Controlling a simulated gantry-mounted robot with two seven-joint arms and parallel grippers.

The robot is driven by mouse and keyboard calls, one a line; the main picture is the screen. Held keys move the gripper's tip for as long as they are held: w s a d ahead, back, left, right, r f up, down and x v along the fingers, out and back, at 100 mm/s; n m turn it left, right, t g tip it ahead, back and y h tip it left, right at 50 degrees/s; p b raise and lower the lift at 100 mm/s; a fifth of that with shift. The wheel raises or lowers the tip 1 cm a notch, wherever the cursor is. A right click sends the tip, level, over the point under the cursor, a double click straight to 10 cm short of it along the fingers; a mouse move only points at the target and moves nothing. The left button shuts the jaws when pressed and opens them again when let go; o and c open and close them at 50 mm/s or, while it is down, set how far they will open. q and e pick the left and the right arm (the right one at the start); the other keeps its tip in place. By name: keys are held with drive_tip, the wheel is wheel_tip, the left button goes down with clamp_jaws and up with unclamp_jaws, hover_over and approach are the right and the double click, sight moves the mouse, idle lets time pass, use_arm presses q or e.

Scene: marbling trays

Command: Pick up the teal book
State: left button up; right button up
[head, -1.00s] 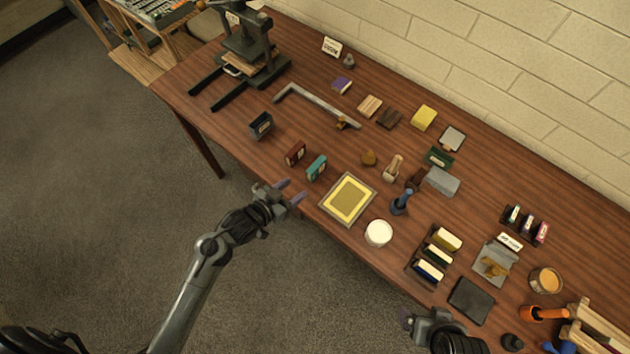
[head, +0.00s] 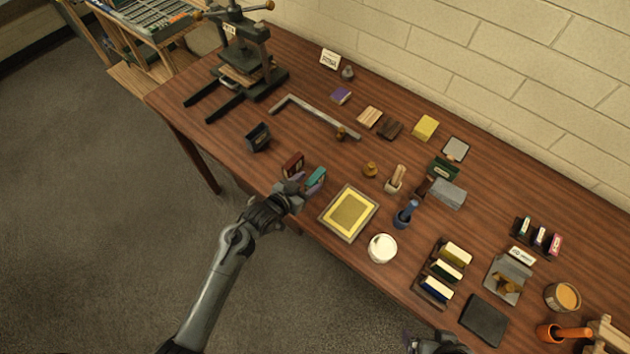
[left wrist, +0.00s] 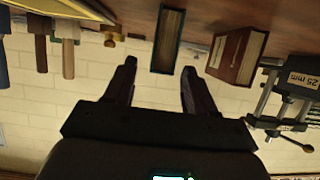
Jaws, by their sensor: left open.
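The teal book (head: 317,177) stands upright near the front edge of the table, just right of a dark red book (head: 293,164). My left gripper (head: 304,188) is open at the teal book, its fingers at the book's near side. In the left wrist view, which looks upside down, the teal book (left wrist: 168,40) lies in line with the gap between the open fingers (left wrist: 159,68). I cannot tell whether they touch it. The red book (left wrist: 238,54) stands beside it, apart. My right gripper (head: 412,341) is partly cut off at the bottom edge; its jaws are unclear.
A yellow framed screen (head: 371,200) lies right of the teal book. A dark box (head: 258,137) stands to the left. A white tub (head: 382,248) and a blue-handled tool (head: 405,214) are further right.

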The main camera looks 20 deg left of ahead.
sight(313, 179)
use_arm(q)
drive_tip(key=shift+x, duration=2.15)
drive_tip(key=shift+r, duration=0.2)
drive_tip(key=shift+c, duration=0.4)
clamp_jaws()
